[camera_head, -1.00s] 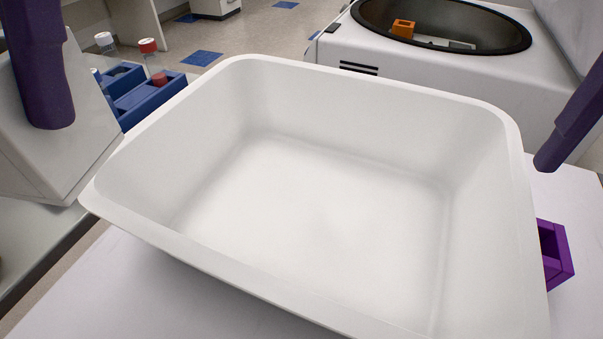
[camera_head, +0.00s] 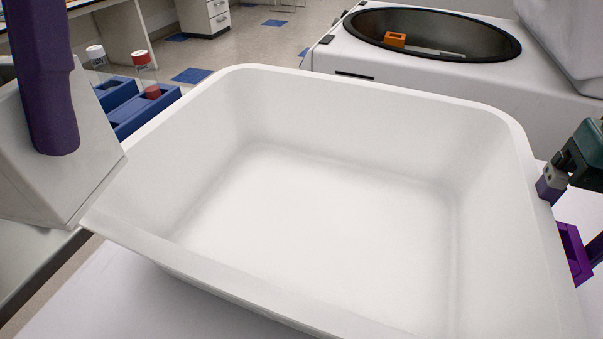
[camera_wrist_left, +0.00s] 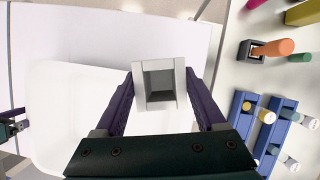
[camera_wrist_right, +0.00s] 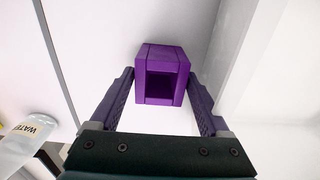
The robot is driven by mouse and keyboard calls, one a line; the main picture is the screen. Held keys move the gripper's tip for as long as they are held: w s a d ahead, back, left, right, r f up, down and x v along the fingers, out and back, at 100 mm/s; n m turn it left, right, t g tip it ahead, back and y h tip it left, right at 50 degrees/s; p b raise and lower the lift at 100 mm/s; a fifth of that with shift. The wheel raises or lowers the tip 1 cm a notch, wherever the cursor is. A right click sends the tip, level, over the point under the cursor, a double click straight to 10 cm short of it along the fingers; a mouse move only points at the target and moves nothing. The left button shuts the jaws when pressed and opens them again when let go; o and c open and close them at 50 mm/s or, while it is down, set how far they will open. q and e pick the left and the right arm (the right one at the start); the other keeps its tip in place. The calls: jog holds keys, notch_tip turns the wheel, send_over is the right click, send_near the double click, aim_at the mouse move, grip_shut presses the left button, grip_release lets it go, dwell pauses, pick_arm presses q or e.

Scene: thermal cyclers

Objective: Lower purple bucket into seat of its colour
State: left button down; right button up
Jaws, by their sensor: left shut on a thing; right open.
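The purple bucket (camera_head: 574,254), a small open block, is at the right edge of the head view beside the white tub. In the right wrist view the purple bucket (camera_wrist_right: 162,58) lies ahead between the fingertips of my right gripper (camera_wrist_right: 160,88), which is open. My left gripper (camera_wrist_left: 160,95) is shut on a grey bucket (camera_wrist_left: 158,70) with a square hollow. In the head view that grey bucket (camera_head: 75,185) looms large at the left, close to the camera. No purple seat can be made out.
The white tub (camera_head: 320,225) fills the middle. A white machine (camera_head: 400,95) with a round dark bowl (camera_head: 460,50) stands behind; an orange block (camera_head: 395,40) is inside it. Blue racks (camera_head: 140,108) with capped tubes stand at the back left. A water bottle (camera_wrist_right: 25,140) shows in the right wrist view.

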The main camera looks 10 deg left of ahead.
jog(key=shift+f, duration=0.2)
grip_shut()
dwell(0.6)
